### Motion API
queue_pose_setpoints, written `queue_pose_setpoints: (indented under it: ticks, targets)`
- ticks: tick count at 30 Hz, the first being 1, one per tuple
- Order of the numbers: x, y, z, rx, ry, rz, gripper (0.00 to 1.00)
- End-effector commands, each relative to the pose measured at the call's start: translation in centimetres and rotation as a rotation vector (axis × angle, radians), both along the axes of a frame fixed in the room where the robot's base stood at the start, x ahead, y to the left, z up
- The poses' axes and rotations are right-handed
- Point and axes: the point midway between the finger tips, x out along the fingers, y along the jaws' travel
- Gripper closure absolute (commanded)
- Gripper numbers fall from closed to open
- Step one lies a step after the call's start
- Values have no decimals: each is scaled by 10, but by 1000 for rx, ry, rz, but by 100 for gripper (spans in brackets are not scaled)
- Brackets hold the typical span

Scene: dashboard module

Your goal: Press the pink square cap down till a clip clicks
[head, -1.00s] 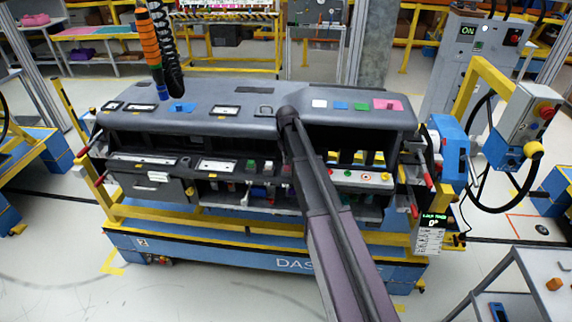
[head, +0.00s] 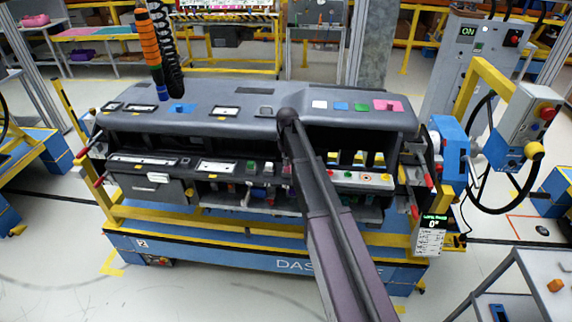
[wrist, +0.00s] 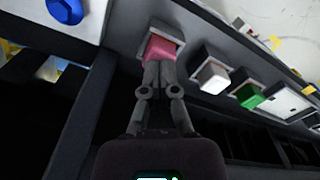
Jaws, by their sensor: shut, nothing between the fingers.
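The pink square cap (wrist: 161,48) sits in a grey square socket in the dashboard's lower row, at the top middle of the wrist view. In the head view a sliver of it (head: 287,169) shows just left of my arm. My gripper (wrist: 159,68) is shut and empty, with its fingertips at the cap's near face. They overlap the cap in the picture; I cannot tell whether they touch or press it. In the head view my arm hides the gripper. The clip is not visible.
Beside the pink cap are a white cap (wrist: 212,78) and a green cap (wrist: 249,94). On its other side is a pale panel with a blue button (wrist: 66,10). The dashboard's grey top (head: 220,95) overhangs this row. A pink plate (head: 387,105) lies on that top.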

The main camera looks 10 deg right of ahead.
Motion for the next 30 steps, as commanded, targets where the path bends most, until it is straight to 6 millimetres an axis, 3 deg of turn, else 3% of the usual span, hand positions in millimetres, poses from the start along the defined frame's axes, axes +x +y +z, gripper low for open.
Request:
queue_pose_setpoints:
  ticks: [30]
  targets:
    - [0, 0, 74, 0, 0, 0, 100]
